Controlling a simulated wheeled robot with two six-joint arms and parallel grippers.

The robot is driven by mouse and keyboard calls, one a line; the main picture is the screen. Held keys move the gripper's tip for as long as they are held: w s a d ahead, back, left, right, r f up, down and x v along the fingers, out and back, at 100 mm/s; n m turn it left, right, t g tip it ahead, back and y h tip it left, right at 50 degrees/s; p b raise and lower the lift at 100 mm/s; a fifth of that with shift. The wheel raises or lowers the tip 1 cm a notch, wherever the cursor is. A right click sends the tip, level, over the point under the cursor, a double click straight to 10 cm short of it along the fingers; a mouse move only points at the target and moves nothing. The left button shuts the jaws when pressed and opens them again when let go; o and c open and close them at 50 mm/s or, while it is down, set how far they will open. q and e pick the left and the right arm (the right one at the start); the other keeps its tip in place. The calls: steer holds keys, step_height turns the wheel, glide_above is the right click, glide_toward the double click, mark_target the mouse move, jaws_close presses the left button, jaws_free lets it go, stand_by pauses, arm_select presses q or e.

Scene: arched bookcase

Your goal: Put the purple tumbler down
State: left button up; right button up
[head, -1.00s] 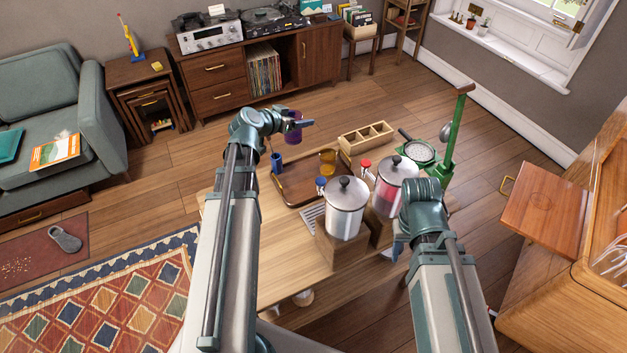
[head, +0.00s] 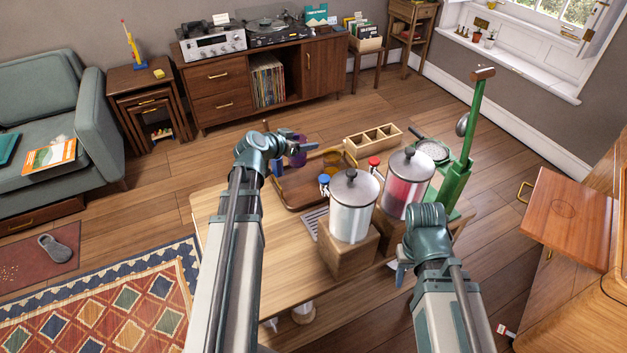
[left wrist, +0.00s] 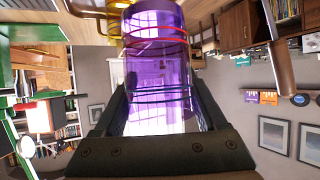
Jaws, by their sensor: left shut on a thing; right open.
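My left gripper (head: 290,147) is shut on the purple tumbler (head: 298,157), over the far left part of the brown tray (head: 292,204). In the left wrist view the clear purple tumbler (left wrist: 158,60), with red and dark bands, sits between the two fingers (left wrist: 160,105). I cannot tell whether its base touches the tray. An amber tumbler (head: 333,161) stands on the tray to its right. A blue cup (head: 276,164) shows partly beside my left gripper. My right gripper (head: 401,268) is open and empty near the right side of the table.
Two lidded dispensers, one clear (head: 352,205) and one red (head: 405,185), stand on wooden blocks to the right of the tray. The table's front left (head: 285,255) is clear.

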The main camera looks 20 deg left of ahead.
mark_target(303, 158)
arm_select(q)
steer(key=shift+f+b, duration=3.05)
steer(key=shift+f, duration=0.1)
steer(key=shift+f, duration=0.1)
step_height(303, 158, down, 3)
steer(key=b, duration=0.3)
steer(key=shift+f+b, duration=0.2)
steer(key=shift+b, duration=0.15)
steer(key=shift+f, duration=0.25)
steer(key=o, duration=1.5)
steer(key=shift+r, duration=0.1)
steer(key=shift+r, duration=0.1)
